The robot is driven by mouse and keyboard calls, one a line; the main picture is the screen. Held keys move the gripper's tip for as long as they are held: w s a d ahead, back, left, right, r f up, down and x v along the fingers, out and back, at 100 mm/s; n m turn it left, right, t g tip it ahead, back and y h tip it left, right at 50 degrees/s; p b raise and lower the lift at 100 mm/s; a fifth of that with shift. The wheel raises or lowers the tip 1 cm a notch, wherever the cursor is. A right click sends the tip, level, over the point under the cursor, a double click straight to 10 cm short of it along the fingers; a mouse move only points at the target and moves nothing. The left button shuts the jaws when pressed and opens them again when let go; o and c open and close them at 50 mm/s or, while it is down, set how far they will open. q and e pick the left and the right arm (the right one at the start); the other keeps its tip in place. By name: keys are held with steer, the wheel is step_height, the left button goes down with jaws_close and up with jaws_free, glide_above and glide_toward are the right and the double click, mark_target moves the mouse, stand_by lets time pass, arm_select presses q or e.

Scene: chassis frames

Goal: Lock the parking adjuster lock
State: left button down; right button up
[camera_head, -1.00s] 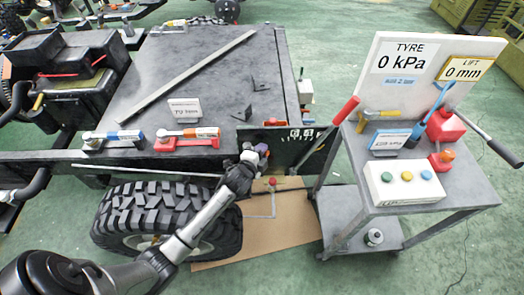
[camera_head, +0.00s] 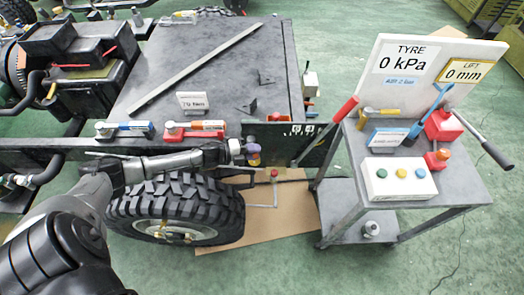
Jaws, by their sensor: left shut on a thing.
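My left gripper (camera_head: 236,150) is at the right end of the chassis side, above the right part of the tyre. It is shut on a small purple-and-yellow knob (camera_head: 253,151) at the dark plate (camera_head: 285,140) of the chassis. The knob appears to be the parking adjuster lock, but no label on it can be read. The fingers are small here and hide part of the knob's left side. Whether it is locked cannot be told. My right gripper is not in view.
A big tyre (camera_head: 180,207) stands below my left arm, on brown cardboard (camera_head: 272,222). A blue tool (camera_head: 125,129) and a red tool (camera_head: 193,131) lie along the chassis edge. A grey trolley (camera_head: 420,196) with a gauge board (camera_head: 419,72) stands at the right. Open green floor lies in front.

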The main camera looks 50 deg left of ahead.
arm_select(q)
steer(key=m+g+h+b, duration=0.1)
steer(key=s+m+g+h+b, duration=0.1)
steer(key=shift+a+m+h, duration=0.3)
steer(key=shift+a+h, duration=0.1)
steer(key=shift+s, duration=0.1)
stand_by(0.3)
steer(key=c, duration=1)
jaws_free()
steer(key=p+v, duration=0.2)
steer(key=v, duration=1.1)
steer(key=shift+s+a, duration=0.15)
steer(key=shift+a, duration=0.25)
